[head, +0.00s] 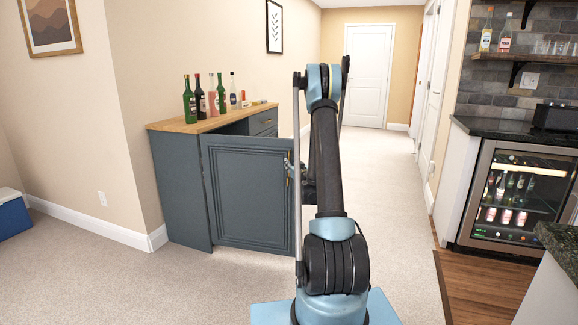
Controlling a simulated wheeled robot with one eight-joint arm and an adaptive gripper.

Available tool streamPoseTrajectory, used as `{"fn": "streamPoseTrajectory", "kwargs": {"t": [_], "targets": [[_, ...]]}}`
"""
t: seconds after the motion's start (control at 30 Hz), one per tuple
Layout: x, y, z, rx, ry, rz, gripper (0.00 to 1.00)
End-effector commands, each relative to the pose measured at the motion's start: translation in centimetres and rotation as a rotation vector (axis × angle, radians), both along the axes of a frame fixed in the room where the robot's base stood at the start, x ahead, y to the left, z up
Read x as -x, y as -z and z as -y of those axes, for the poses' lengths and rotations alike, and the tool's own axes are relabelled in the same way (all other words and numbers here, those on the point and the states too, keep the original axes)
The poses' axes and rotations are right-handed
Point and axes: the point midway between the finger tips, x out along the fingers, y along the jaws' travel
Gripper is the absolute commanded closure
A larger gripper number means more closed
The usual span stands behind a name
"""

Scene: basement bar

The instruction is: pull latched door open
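The blue-grey cabinet (179,185) with a wooden top stands against the left wall. Its panelled door (246,195) is swung out from the cabinet front, with a dark gap visible above and behind it. A small brass-coloured handle (289,171) is at the door's right edge. My gripper (297,174) is beside the handle, largely hidden behind my arm. I cannot tell whether its fingers touch the handle or are closed on it.
Several bottles (212,97) stand on the cabinet top. A drawer (263,122) is at the cabinet's far end. Carpet (385,190) is clear towards a white door (368,76). A drinks fridge (519,198) and counter are at right; a blue cooler (13,217) is far left.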

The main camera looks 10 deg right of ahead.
Motion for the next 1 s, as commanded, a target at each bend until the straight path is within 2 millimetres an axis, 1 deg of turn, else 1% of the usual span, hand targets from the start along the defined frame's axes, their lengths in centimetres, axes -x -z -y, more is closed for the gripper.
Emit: {"fn": "streamPoseTrajectory", "kwargs": {"t": [0.03,0.1,0.2,0.33,0.63,0.77,0.87,1.0], "targets": [[0.7,0.0,0.2,0.0,0.001,0.0,0.71],[1.4,0.0,0.3,0.0,0.001,0.0,0.71],[2.1,0.0,0.4,0.0,0.001,0.0,0.71],[2.4,0.1,0.5,0.0,0.0,0.0,0.71],[2.4,-0.1,0.3,0.0,-0.004,-0.002,0.71],[3.0,-1.3,-0.6,0.002,-0.029,-0.014,0.71],[3.9,-2.9,-1.9,0.004,-0.067,-0.035,0.71],[5.7,-5.1,-4.0,0.005,-0.127,-0.079,0.71]]}}
